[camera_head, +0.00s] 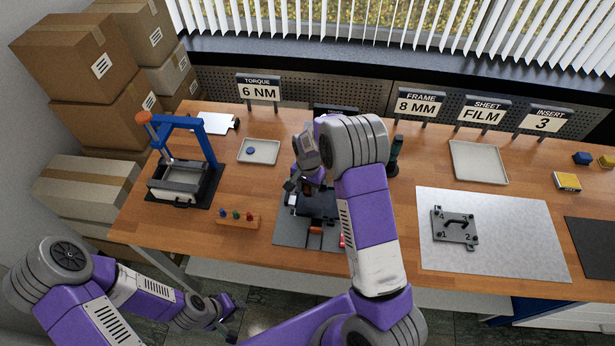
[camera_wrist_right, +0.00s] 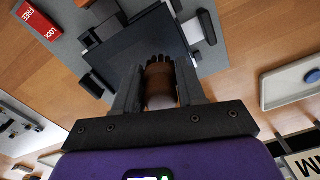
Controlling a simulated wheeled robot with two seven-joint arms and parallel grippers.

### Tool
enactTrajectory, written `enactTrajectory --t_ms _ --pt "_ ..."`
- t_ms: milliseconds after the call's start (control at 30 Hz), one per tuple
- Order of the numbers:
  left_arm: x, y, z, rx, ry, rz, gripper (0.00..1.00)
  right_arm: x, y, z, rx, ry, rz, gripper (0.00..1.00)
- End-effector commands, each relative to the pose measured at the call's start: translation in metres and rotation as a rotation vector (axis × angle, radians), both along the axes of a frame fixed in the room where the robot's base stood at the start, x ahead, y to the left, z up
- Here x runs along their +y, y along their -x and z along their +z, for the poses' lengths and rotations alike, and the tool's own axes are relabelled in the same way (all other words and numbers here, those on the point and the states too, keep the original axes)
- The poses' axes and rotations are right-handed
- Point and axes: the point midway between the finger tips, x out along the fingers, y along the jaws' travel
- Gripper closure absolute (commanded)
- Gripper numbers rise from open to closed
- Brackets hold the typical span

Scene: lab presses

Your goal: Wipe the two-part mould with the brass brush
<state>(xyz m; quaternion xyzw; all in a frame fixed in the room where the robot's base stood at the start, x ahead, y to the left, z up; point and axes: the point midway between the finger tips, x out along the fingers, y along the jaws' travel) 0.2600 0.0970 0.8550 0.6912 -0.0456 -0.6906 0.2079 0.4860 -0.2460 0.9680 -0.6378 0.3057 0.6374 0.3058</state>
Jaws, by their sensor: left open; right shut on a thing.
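My right gripper (camera_head: 308,188) is over the dark fixture at the middle of the bench. In the right wrist view the gripper (camera_wrist_right: 158,90) is shut on a brown-handled brush (camera_wrist_right: 159,84), whose dark bristles point at a flat black block (camera_wrist_right: 138,48). I cannot tell whether the bristles touch it. The block sits on a grey base between clamps and may be part of the mould. A dark plate with a handle and numbered corners (camera_head: 453,228) lies on the pale mat at the right. My left gripper (camera_head: 222,326) is open and empty, low in front of the bench.
A blue-framed press (camera_head: 185,150) stands at the left, near a rack of coloured pegs (camera_head: 238,217). A tray with a blue disc (camera_head: 258,151) lies behind. A red FREE/LOCK tag (camera_wrist_right: 39,20) is beside the fixture. The pale mat (camera_head: 505,245) has free room around the plate.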

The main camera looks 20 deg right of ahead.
Motion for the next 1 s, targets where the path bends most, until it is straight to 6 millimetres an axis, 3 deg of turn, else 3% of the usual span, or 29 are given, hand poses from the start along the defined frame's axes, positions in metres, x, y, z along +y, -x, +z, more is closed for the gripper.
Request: enactTrajectory --t_ms 400,1000 --pt "0.000 0.000 0.026 0.000 0.000 0.000 0.57 -0.001 0.000 0.037 -0.001 0.000 -0.001 0.89" --pt "0.000 0.000 0.025 0.000 0.000 0.000 0.57 -0.001 0.001 0.037 -0.001 -0.001 0.001 0.89"
